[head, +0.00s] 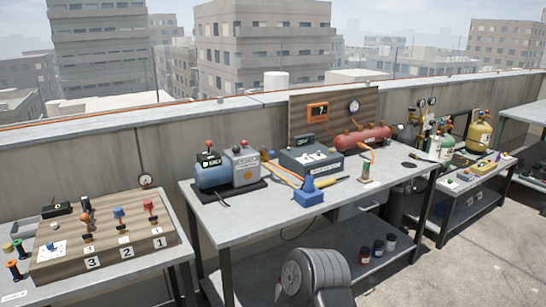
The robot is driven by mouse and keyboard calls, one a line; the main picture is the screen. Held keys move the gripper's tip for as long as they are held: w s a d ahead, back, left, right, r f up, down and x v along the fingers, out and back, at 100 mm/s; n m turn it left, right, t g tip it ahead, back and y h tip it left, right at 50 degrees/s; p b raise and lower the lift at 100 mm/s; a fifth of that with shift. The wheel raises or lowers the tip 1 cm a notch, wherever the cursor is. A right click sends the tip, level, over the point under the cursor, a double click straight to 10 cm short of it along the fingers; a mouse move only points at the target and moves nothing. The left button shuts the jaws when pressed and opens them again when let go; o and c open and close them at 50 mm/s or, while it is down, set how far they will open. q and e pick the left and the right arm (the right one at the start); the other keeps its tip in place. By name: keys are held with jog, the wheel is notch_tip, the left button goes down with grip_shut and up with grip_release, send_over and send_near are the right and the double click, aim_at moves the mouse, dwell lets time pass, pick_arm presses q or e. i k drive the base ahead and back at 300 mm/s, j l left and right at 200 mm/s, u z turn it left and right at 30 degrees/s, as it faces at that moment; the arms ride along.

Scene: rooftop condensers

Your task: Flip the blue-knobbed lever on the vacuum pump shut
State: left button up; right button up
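A blue-bodied machine (212,174), which looks like the vacuum pump, stands on a dark base at the left of the middle bench, with a red knob on top. A grey box (243,165) with another red knob stands beside it. I cannot make out a blue-knobbed lever on either. A blue-knobbed lever (119,214) shows on the wooden board (60,266) on the left bench, above the label 2, between an orange-knobbed lever (86,222) and a red-knobbed lever (149,207). Neither of my grippers is in view.
The middle bench (250,217) also holds a dark grey case (311,159), a small blue block (308,195) and a red tank (363,138). Gas cylinders (479,133) stand at the right. A grey ribbed part (318,275) fills the bottom centre. Open floor lies at the lower right.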

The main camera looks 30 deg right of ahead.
aim_at(271, 152)
jog(key=i+l+u, duration=0.2)
jog(key=i+l, duration=0.15)
jog(key=l, duration=0.25)
jog(key=i+l+u, duration=0.1)
jog(key=l, duration=0.25)
jog(key=i+l+u, duration=0.25)
jog(key=l, duration=0.4)
jog(key=i+l+u, duration=0.1)
jog(key=i+l, duration=0.15)
jog(key=l, duration=0.15)
